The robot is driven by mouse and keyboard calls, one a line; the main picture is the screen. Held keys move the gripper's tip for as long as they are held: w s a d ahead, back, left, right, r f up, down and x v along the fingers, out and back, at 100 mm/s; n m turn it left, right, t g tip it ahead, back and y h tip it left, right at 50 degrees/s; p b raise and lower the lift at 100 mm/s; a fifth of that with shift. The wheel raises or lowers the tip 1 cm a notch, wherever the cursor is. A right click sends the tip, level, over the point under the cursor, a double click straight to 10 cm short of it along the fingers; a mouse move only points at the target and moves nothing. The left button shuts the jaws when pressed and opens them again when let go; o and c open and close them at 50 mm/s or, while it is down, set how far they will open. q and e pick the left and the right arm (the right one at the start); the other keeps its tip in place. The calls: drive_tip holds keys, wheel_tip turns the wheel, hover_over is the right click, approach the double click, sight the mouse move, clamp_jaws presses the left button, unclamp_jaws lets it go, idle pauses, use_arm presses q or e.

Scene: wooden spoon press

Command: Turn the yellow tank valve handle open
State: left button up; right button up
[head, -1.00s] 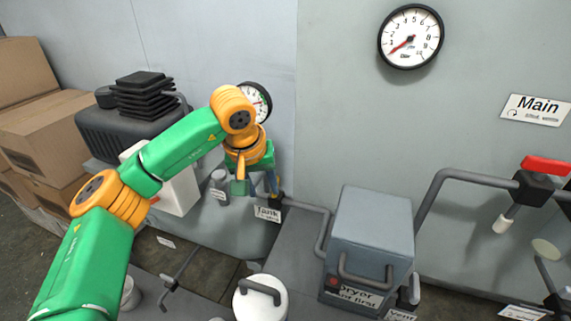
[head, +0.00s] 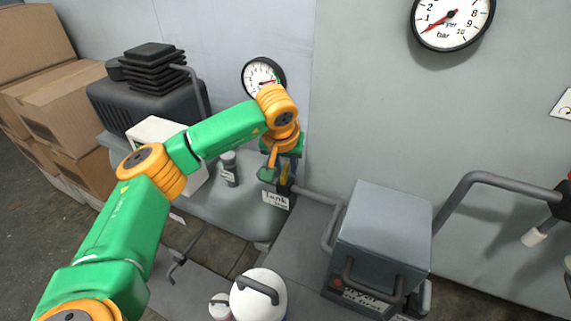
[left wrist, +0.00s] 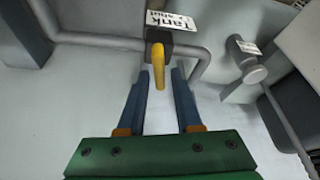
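The yellow tank valve handle (left wrist: 158,66) shows in the left wrist view, hanging from a dark valve body (left wrist: 158,42) on a grey pipe. A white "Tank" label (left wrist: 172,21) sits just beyond it. My left gripper (left wrist: 161,72) is open. Its two blue fingers point at the valve, one on each side of the handle's free end, with a visible gap on both sides. In the head view, my left gripper (head: 284,186) is at the valve above the Tank label (head: 275,200), and it hides most of the handle. My right gripper is not in view.
A grey dryer box (head: 385,235) with handles stands to the right, and a white lidded pot (head: 258,296) is in front. A small gauge (head: 263,78) is on the wall behind my wrist. A grey capped stub (left wrist: 254,72) lies right of the valve in the wrist view.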

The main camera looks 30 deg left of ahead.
use_arm(q)
clamp_jaws()
drive_tip(key=shift+r+n, duration=0.1)
drive_tip(key=shift+n, duration=0.3)
drive_tip(key=shift+r+n+g+y+p, duration=0.1)
drive_tip(key=shift+n+g+y+p, duration=0.2)
drive_tip(key=shift+n+y+p, duration=0.55)
drive_tip(key=n+g+y+p, duration=0.1)
drive_tip(key=n+p, duration=0.1)
drive_tip(key=n, duration=0.4)
drive_tip(key=n+g+p, duration=0.1)
drive_tip(key=n, duration=0.2)
drive_tip(key=shift+g, duration=0.3)
drive_tip(key=shift+a+n+g+y, duration=0.1)
drive_tip(key=shift+n+g+y, duration=0.35)
drive_tip(key=shift+n, duration=1.2)
drive_tip(key=shift+g, duration=0.35)
drive_tip(key=shift+o, duration=1.7)
unclamp_jaws()
drive_tip(key=shift+f, duration=0.2)
